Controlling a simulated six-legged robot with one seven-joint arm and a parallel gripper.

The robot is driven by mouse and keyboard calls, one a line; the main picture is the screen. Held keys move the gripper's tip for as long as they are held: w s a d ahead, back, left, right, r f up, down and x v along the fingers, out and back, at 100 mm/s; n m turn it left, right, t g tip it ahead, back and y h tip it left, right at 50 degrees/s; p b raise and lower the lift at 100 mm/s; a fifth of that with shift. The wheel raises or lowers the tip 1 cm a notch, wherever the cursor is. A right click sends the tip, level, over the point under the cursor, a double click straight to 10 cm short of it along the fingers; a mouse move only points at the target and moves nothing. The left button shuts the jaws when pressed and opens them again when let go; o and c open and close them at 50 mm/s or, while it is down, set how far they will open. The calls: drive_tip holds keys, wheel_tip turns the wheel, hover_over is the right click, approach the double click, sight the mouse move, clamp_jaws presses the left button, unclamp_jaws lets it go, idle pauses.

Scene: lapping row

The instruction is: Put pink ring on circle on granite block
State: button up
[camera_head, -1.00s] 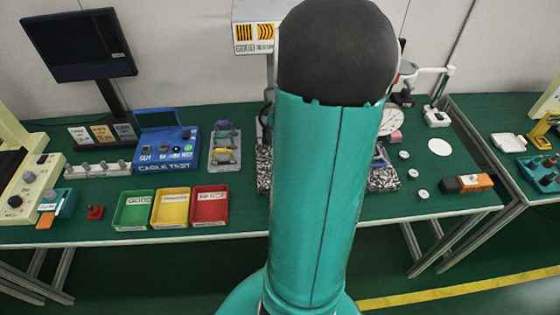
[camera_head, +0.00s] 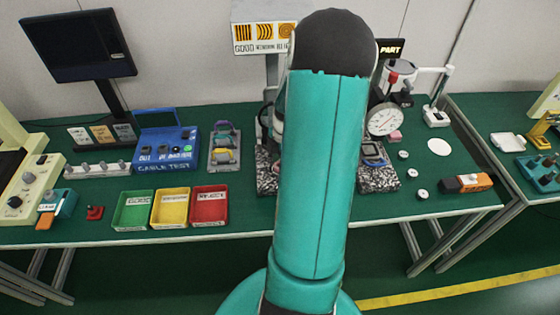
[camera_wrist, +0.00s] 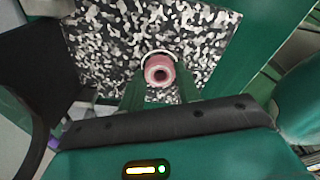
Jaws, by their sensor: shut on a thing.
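The pink ring (camera_wrist: 158,72) is between the two fingertips of my gripper (camera_wrist: 159,80) in the wrist view. My gripper is shut on it. The speckled black-and-white granite block (camera_wrist: 105,45) is behind the ring. A thin white arc of the circle (camera_wrist: 148,53) shows around the ring's upper edge, so the ring appears over the circle. I cannot tell whether the ring touches the block. In the head view the granite block (camera_head: 380,182) shows on both sides of my arm, which hides its middle, the ring and the gripper.
Green, yellow and red trays (camera_head: 209,208) sit to the left. A white disc (camera_head: 439,147) lies on the green mat.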

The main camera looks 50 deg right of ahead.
drive_tip(key=shift+f, duration=0.15)
drive_tip(key=o, duration=1)
drive_tip(key=shift+c, duration=0.2)
